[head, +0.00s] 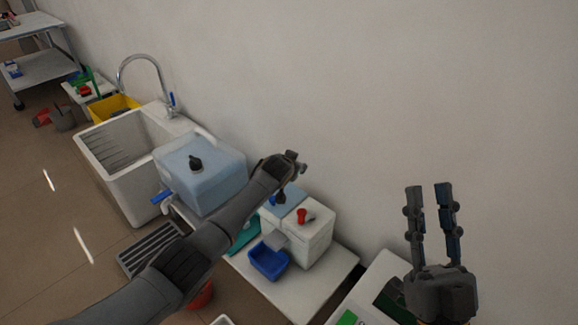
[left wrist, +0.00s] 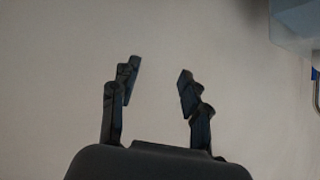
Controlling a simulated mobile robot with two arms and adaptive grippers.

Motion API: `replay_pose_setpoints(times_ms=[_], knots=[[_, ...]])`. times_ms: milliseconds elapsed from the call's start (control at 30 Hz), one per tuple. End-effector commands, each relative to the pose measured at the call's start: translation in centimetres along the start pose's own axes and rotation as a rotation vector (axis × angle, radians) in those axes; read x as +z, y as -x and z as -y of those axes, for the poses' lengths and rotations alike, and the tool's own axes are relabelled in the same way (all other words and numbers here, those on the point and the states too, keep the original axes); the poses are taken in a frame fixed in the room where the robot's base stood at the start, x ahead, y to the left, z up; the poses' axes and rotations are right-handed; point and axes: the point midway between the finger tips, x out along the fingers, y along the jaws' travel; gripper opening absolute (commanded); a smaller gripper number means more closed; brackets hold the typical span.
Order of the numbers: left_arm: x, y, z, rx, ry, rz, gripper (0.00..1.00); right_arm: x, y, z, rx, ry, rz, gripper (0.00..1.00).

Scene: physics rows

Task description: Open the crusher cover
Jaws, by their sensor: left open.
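A white box-shaped machine (head: 309,238) with a red knob (head: 302,215) stands on the low white table in the head view; it looks like the crusher. A blue part (head: 287,204) on its upper left may be its cover, and my left arm partly hides it. My left gripper (head: 294,158) is above and behind that blue part, near the wall. In the left wrist view the left gripper (left wrist: 156,82) is open and empty, with its fingers against plain wall. My right gripper (head: 431,190) is open and empty, pointing up at the right, apart from the machine.
A translucent blue water container (head: 209,180) with a black cap stands left of the machine. A white sink (head: 122,170) with a tap is beyond it. A blue tray (head: 268,262) sits before the machine. The wall closes off the back; the table's right end (head: 320,285) is clear.

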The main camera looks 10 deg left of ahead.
Motion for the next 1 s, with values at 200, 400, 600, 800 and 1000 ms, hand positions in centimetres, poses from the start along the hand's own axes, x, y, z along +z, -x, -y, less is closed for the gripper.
replay_pose_setpoints(times_ms=[200,400,600,800,1000], knots=[[0.0,2.7,-0.1,0.001,-0.001,-0.003,0.46,0.0,0.0,0.0,0.000,0.001,0.000,0.28],[-0.1,5.6,-0.2,0.002,-0.001,-0.004,0.46,0.0,0.0,0.0,0.000,0.001,0.000,0.28],[-0.2,8.1,-0.3,0.003,-0.001,-0.005,0.46,0.0,0.0,0.0,0.000,0.001,0.000,0.28],[-0.2,9.3,-0.3,0.004,-0.001,-0.004,0.46,0.0,0.0,0.0,0.000,0.001,0.000,0.28],[-0.2,9.5,-0.3,0.004,-0.001,-0.004,0.46,0.0,0.0,0.0,0.000,0.001,0.000,0.28]])
